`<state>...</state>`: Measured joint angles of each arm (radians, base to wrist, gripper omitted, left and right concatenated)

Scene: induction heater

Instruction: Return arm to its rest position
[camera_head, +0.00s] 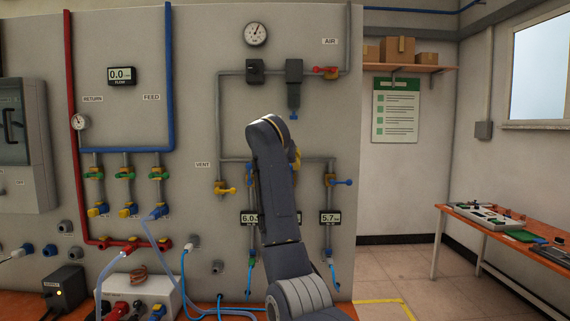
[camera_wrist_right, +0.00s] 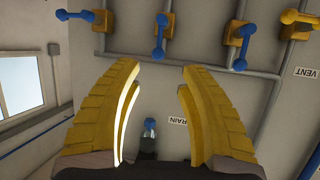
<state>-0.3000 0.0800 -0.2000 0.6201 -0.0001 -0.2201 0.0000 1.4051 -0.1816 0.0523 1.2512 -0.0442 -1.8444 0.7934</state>
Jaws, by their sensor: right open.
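My right arm (camera_head: 275,190) rises from the bottom centre of the head view, bent forward in front of the grey wall panel. Its gripper is mostly hidden behind the arm there; a bit of yellow shows beside the forearm. In the right wrist view my right gripper (camera_wrist_right: 160,70) has its two yellow fingers apart with nothing between them. Beyond the fingers is the panel with a blue-tipped fitting (camera_wrist_right: 150,125) and a partly covered label ending in "RAIN". My left gripper is in neither view.
Blue-handled valves (camera_wrist_right: 160,35) on grey pipes line the panel near the fingers. The head view shows a gauge (camera_head: 256,33), an AIR valve (camera_head: 326,71), blue hoses (camera_head: 187,270) and a grey box (camera_head: 145,293) below. A side table (camera_head: 470,225) stands right, with open floor before it.

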